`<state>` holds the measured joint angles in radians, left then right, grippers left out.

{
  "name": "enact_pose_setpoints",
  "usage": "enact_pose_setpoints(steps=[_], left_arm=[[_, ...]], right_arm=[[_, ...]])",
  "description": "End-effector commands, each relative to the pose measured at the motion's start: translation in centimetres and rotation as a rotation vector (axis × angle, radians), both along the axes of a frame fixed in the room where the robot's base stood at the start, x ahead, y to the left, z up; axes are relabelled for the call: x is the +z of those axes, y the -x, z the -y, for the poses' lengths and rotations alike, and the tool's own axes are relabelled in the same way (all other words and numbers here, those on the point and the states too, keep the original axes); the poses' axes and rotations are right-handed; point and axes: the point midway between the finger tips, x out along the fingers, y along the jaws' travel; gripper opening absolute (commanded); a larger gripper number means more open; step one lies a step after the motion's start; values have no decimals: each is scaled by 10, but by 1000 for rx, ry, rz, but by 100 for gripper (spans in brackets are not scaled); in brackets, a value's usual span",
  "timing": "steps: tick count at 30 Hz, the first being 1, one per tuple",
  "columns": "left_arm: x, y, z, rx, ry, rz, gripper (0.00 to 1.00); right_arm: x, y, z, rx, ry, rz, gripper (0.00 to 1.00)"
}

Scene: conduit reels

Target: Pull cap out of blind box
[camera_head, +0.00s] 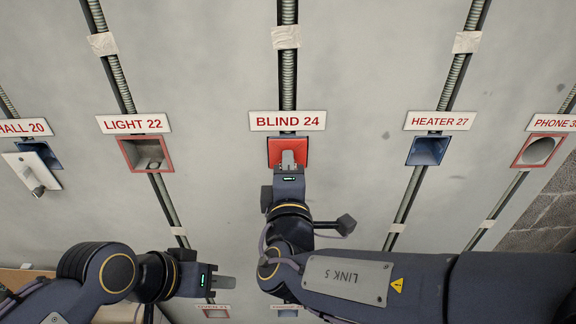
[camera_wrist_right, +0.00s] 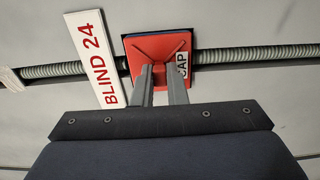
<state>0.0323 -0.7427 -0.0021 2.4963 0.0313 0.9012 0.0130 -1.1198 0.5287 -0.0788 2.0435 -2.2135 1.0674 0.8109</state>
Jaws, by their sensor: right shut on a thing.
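The red cap (camera_head: 275,151) covers the box under the sign "BLIND 24" (camera_head: 288,121). In the right wrist view the cap (camera_wrist_right: 171,45) shows a raised grip in its middle and a partly hidden "CAP" label; a thin blue edge of the blind box (camera_wrist_right: 130,58) shows beside it. My right gripper (camera_head: 288,158) is at the cap, its fingers (camera_wrist_right: 160,78) shut on the cap's grip. The cap looks seated at the box opening. My left gripper (camera_head: 222,283) is at the lower left, away from the box; its finger gap cannot be made out.
The open light box (camera_head: 146,154) is left of the blind box, the blue heater box (camera_head: 428,150) right. A hall box (camera_head: 52,155) has a tilted white plate (camera_head: 32,171). Corrugated conduits (camera_head: 288,80) run along the wall. The phone box (camera_head: 538,150) is far right.

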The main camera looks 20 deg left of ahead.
Motion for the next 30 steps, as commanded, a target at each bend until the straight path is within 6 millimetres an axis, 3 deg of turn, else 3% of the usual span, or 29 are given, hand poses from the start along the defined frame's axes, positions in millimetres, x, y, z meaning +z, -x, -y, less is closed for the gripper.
enact_pose_setpoints(steps=[30], left_arm=[[-11,0,0,0,0,0,36]], right_arm=[[0,18,5,1,0,0,0]])
